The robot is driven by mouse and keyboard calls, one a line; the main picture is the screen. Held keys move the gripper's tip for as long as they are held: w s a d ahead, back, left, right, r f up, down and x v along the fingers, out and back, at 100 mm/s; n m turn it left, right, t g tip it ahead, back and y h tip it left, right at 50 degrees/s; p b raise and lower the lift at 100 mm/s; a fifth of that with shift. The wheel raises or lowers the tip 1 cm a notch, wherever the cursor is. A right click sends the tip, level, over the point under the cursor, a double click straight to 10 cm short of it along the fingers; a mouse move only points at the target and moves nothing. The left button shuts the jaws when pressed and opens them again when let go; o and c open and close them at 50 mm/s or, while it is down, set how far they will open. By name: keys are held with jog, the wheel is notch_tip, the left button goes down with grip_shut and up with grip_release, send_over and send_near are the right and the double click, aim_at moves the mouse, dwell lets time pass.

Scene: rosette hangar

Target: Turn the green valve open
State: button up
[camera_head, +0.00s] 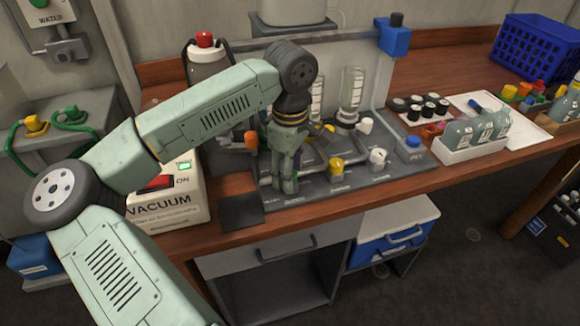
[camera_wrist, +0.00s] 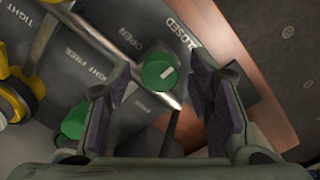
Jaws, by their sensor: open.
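The green valve (camera_wrist: 158,72) shows in the wrist view as a round knob with a short white mark, near the printed words OPEN and CLOSED on the dark panel. My gripper (camera_wrist: 165,95) is open, with its two dark-padded fingers on either side of the knob as seen from the wrist. I cannot tell whether either finger touches it. A second round green part (camera_wrist: 75,122) lies left of the left finger. In the head view my gripper (camera_head: 280,186) points down at the panel's left front part, and the green valve is hidden behind it.
The panel also carries a yellow knob (camera_head: 336,167), a white knob (camera_head: 377,157) and a blue knob (camera_head: 412,142). A vacuum box (camera_head: 165,207) stands at left. Glass tubes (camera_head: 350,95) rise behind the gripper. A white rack of bottles (camera_head: 470,148) stands at right.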

jog(key=shift+c, duration=0.6)
grip_shut()
